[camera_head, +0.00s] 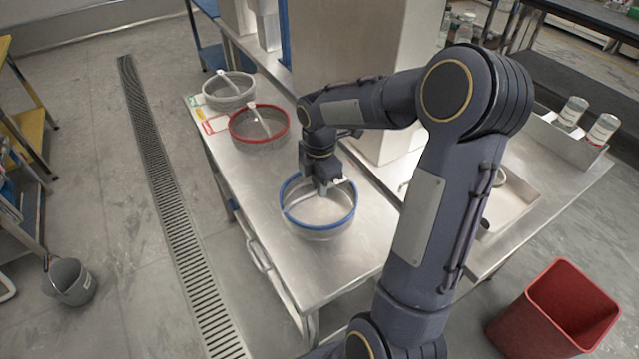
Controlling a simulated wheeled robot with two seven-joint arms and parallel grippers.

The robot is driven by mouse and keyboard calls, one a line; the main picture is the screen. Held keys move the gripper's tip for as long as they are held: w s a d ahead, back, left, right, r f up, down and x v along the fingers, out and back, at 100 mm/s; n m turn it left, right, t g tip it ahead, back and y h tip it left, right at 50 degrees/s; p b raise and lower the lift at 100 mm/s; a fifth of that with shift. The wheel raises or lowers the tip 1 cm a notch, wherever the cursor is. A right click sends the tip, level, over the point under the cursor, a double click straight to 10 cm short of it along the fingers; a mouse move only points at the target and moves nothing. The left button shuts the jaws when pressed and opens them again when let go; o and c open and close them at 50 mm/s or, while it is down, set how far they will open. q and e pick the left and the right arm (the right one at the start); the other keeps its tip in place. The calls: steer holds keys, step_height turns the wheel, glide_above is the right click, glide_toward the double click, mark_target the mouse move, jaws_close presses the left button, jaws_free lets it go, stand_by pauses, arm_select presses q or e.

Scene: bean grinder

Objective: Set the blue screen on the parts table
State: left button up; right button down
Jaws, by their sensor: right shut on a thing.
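The blue screen (318,229) is a round sieve with a blue rim and a pale mesh. It is over the near part of the steel table (345,276); I cannot tell whether it touches the top. My right gripper (328,190) reaches down from above and is shut at the far inner side of the blue screen, seemingly on its handle bar, which the gripper mostly hides. My left gripper is not in view.
A red-rimmed screen (259,140) and a white-rimmed screen (228,99) stand farther back on the table, beside coloured labels (212,125). A large pale housing (375,60) rises behind my right arm. A sink (507,205) lies to the right. A red bin (553,312) stands on the floor.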

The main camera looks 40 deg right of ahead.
steer(key=c, duration=1.9)
jaws_free()
steer(key=shift+f, duration=0.15)
steer(key=shift+c, duration=0.2)
steer(key=o, duration=0.5)
steer(key=shift+c, duration=0.2)
step_height(320, 180, up, 12)
steer(key=s+a+f+m+t+y, duration=0.1)
steer(key=s+a+m+t+y, duration=0.1)
steer(key=s+a+m, duration=0.5)
steer(key=s+a+f+m+t+y, duration=0.1)
steer(key=s+a+m+t, duration=0.2)
steer(key=s+a+m, duration=0.4)
steer(key=s+m, duration=0.4)
steer(key=shift+s+a+m+t+y+p, duration=0.15)
steer(key=shift+s+m+t+y+p, duration=0.15)
steer(key=shift+y+p, duration=0.1)
